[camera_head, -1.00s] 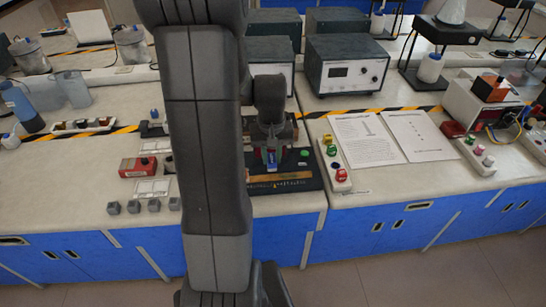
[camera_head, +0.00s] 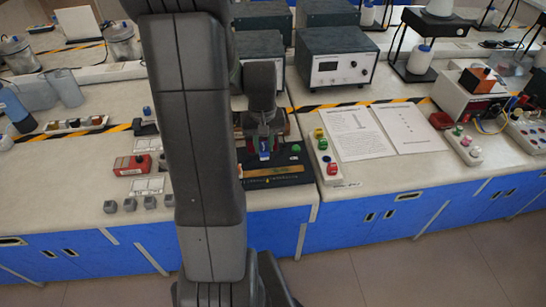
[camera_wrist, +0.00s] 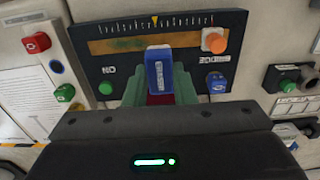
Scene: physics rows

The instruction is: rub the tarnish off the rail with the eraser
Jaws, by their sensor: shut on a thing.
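The black panel (camera_wrist: 229,72) carries a long brass-brown rail (camera_wrist: 115,45) under a tick scale with a yellow pointer. The rail looks dull and uneven, with a greenish tint on its left part. It also shows in the head view (camera_head: 278,171). My gripper (camera_wrist: 159,86) is shut on the blue eraser (camera_wrist: 159,68), which has a white label. The eraser's far end overlaps the middle of the rail in the wrist view; I cannot tell whether it touches. In the head view the eraser (camera_head: 264,156) shows below my gripper, just behind the rail.
A button strip (camera_head: 326,158) and papers (camera_head: 357,133) lie right of the panel. A red box (camera_head: 132,165) and small grey blocks (camera_head: 150,202) are left.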

